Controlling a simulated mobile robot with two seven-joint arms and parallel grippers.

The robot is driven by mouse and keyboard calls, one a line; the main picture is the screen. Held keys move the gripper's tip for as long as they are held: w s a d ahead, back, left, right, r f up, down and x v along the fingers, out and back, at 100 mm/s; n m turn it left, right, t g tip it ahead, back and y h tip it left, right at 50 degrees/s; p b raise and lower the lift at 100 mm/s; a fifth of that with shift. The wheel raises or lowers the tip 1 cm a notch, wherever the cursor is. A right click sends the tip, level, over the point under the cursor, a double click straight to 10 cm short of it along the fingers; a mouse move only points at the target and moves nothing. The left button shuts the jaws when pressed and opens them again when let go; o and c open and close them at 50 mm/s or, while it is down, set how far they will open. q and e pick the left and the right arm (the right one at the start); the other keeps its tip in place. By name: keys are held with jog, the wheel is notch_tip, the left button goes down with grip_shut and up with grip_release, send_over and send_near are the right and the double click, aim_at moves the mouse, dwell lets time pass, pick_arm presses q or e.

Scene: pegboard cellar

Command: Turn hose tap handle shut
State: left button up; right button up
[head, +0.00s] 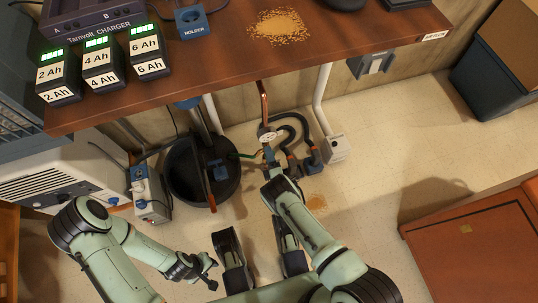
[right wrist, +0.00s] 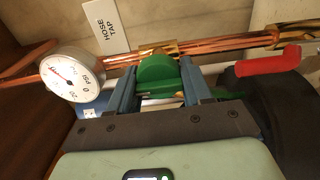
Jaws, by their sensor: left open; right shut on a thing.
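In the right wrist view the green tap handle (right wrist: 157,70) sits on a brass fitting of the copper pipe (right wrist: 215,43). A white sign reading HOSE TAP (right wrist: 107,27) is on the wall just above. My right gripper (right wrist: 157,82) has its two blue fingers on either side of the green handle and is shut on it. My left gripper (head: 207,272) is open and empty, low at the left, well away from the tap.
A round white pressure gauge (right wrist: 73,74) is left of the handle; a red lever (right wrist: 268,62) is right of it. In the head view, a black tub (head: 190,175) stands left of the pipework. The wooden table (head: 200,75) overhangs it.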

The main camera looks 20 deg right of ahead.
jog(key=shift+w+a+r, duration=0.1)
jog(key=shift+w, duration=0.05)
jog(key=o, duration=1)
pick_arm(q)
jog(key=shift+s, duration=0.1)
